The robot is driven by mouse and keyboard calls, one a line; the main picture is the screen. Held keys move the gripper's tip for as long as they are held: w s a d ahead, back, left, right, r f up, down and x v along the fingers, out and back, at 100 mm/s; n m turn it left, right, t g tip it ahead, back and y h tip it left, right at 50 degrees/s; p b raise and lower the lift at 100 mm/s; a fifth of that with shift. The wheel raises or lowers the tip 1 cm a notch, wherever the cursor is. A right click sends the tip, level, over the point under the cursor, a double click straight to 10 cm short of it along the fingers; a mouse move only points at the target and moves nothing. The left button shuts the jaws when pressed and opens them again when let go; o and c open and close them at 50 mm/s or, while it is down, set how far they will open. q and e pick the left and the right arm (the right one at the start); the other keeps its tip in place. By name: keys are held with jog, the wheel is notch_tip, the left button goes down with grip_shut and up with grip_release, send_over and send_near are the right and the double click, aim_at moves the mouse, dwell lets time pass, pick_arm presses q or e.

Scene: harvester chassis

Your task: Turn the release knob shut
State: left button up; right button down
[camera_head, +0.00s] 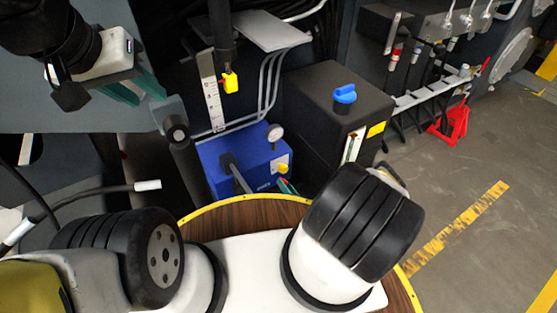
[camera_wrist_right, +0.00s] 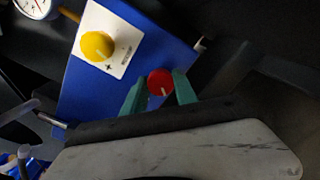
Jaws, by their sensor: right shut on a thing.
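The release knob appears to be the small red knob (camera_wrist_right: 160,80) with a pale line on it, at the edge of the blue box in the right wrist view. My right gripper (camera_wrist_right: 159,92) has its teal fingers on both sides of this knob, shut on it. In the head view the blue box (camera_head: 222,168) stands at the centre, and my right arm hides most of that gripper and the red knob. My left gripper (camera_head: 135,90) is at the upper left in the head view, away from the box. Its teal fingers are partly hidden, so its opening is unclear.
A yellow knob (camera_wrist_right: 97,46) on a white plate and a round gauge (camera_wrist_right: 34,4) are close to the red knob. A black tank (camera_head: 325,115) with a blue cap (camera_head: 344,94) stands right of the box. A lever (camera_head: 236,172) sticks out of the box's front. Open floor lies at right.

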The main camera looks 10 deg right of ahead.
jog(key=shift+f+m+y, duration=0.15)
jog(key=shift+m+y, duration=0.1)
jog(key=shift+m, duration=6.8)
jog(key=shift+f+m+y, duration=0.15)
jog(key=shift+m+y, duration=0.1)
jog(key=shift+m, duration=6.8)
jog(key=shift+s, duration=0.1)
jog(key=c, duration=1)
grip_release()
jog(key=shift+o, duration=0.2)
